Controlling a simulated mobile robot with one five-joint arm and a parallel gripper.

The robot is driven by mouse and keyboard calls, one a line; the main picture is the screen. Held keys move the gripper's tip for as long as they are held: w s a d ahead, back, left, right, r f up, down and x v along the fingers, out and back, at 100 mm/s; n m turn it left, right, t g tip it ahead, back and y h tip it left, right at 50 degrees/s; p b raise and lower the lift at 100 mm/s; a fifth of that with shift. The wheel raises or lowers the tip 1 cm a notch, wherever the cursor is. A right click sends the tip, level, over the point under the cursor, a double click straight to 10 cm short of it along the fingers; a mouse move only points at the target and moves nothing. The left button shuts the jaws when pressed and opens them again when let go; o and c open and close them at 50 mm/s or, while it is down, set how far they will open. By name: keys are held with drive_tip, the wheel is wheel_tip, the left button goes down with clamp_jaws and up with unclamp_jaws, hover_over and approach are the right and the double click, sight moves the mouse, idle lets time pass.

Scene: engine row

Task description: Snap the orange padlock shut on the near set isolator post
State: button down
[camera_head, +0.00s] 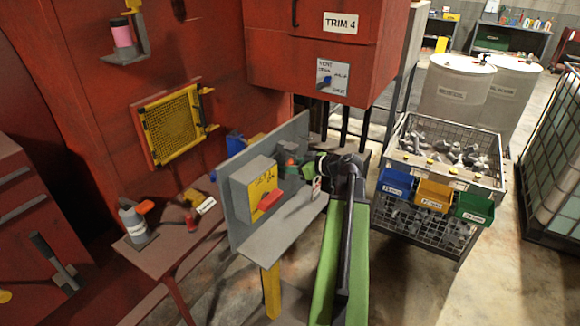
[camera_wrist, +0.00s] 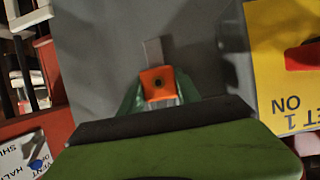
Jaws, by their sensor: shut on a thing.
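My gripper (camera_wrist: 160,97) is shut on the orange padlock (camera_wrist: 158,83), with green fingers on both sides of it. In the head view my gripper (camera_head: 296,166) is at the grey upright panel (camera_head: 300,132), behind the isolator box (camera_head: 249,188) with its yellow face and red handle (camera_head: 271,200). The padlock shows there only as a small orange spot. In the wrist view a short grey bar (camera_wrist: 152,49) stands just beyond the padlock; I cannot tell whether it is post or shackle, nor whether the shackle is around the post. The yellow "SET 1 ON" plate (camera_wrist: 288,95) is at right.
A grey shelf (camera_head: 290,222) juts from the panel under the isolator. A red and white tag (camera_head: 316,188) hangs near my arm. Left is a reddish table (camera_head: 160,258) with a bottle and small items. Right is a wire cage (camera_head: 410,225) with coloured bins.

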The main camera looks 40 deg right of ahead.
drive_tip(key=shift+r+p, duration=0.65)
drive_tip(key=shift+r, duration=0.15)
drive_tip(key=shift+f, duration=0.2)
drive_tip(key=shift+f+b, duration=0.4)
drive_tip(key=shift+b, duration=0.2)
drive_tip(key=c, duration=0.8)
unclamp_jaws()
drive_tip(key=shift+o, duration=0.2)
drive_tip(key=shift+s+r, duration=0.1)
